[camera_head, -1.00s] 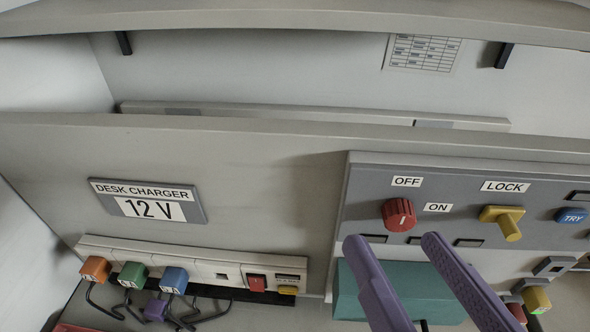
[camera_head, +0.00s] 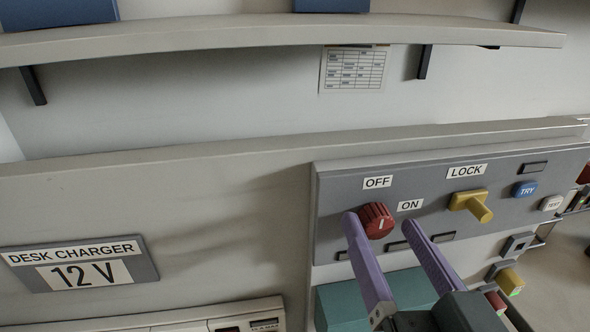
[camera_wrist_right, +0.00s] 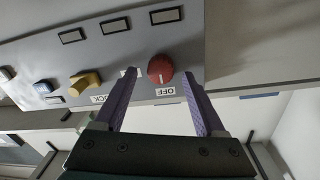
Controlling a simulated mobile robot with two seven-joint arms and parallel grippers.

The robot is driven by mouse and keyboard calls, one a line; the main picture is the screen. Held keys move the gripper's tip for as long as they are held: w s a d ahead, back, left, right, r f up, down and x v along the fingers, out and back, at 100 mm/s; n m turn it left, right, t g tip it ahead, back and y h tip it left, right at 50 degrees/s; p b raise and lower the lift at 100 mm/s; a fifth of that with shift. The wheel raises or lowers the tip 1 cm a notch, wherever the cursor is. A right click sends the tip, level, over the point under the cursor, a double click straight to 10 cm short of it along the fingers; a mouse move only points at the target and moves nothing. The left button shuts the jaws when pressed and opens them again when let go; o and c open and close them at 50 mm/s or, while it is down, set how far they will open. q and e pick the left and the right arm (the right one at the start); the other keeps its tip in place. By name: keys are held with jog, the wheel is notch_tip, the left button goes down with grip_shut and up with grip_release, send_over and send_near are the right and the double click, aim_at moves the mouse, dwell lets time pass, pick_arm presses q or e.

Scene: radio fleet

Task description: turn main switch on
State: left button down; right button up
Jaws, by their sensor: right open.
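The main switch is a red round knob (camera_head: 378,215) on the grey panel, between the OFF label (camera_head: 377,182) and the ON label (camera_head: 410,205). A pale line marks its face; I cannot tell surely which label it points to. My right gripper (camera_head: 381,222) has two purple fingers, open and empty, reaching up from below. Its left fingertip overlaps the knob's edge in the head view. In the right wrist view the knob (camera_wrist_right: 160,68) appears between the open fingertips (camera_wrist_right: 160,84); contact is not clear. My left gripper is not in view.
A yellow lock handle (camera_head: 470,204) sticks out right of the knob, with a blue TRY button (camera_head: 525,189) beyond. A teal box (camera_head: 335,303) is below the panel. A desk charger sign (camera_head: 80,272) is at left. A shelf edge (camera_head: 250,37) runs above.

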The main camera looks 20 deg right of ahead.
jog(key=shift+w, duration=0.2)
jog(key=shift+c, duration=0.3)
grip_shut()
